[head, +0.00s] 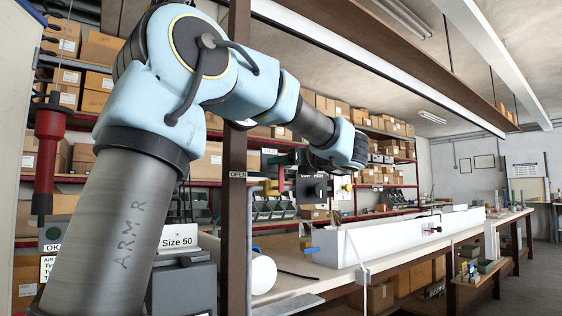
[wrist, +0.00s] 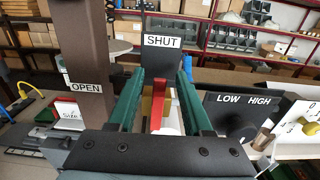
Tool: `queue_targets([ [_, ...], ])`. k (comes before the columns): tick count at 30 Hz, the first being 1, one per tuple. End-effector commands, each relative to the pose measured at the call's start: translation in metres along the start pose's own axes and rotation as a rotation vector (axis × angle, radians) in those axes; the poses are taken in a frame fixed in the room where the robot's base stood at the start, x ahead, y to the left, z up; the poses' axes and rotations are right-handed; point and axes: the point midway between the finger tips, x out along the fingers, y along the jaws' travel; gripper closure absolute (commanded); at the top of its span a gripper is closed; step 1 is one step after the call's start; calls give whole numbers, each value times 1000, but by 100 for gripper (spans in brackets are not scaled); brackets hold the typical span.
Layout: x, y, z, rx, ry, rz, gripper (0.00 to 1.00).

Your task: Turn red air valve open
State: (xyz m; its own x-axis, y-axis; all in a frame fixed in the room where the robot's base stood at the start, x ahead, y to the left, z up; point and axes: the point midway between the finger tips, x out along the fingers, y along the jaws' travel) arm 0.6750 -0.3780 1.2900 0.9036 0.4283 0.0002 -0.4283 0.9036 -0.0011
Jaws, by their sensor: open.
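The red valve lever (wrist: 158,106) stands between the two green fingers of my gripper (wrist: 163,78) in the wrist view, pointing up towards the SHUT label (wrist: 161,41). My gripper is open, with a finger on each side of the lever; I cannot tell whether either touches it. A brass-coloured part shows behind the lever. The OPEN label (wrist: 86,88) is on a brown post to the left, and it also shows in the head view (head: 238,174). In the head view the lever is a small red strip (head: 281,179) beside the post.
A dark box with a LOW/HIGH knob (wrist: 239,117) is close to the right of my gripper. The brown post (wrist: 83,45) stands close on the left. A long white trough (head: 400,237) lies on the bench behind. Shelves with cardboard boxes line the back.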

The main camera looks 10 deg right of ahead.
Motion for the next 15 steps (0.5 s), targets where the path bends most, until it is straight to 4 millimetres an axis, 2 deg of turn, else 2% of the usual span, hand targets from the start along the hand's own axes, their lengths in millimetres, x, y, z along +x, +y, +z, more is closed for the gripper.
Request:
queue_targets([
  [4, 7, 0, 0, 0, 0, 0, 50],
  [11, 7, 0, 0, 0, 0, 0, 50],
  [15, 7, 0, 0, 0, 0, 0, 64],
])
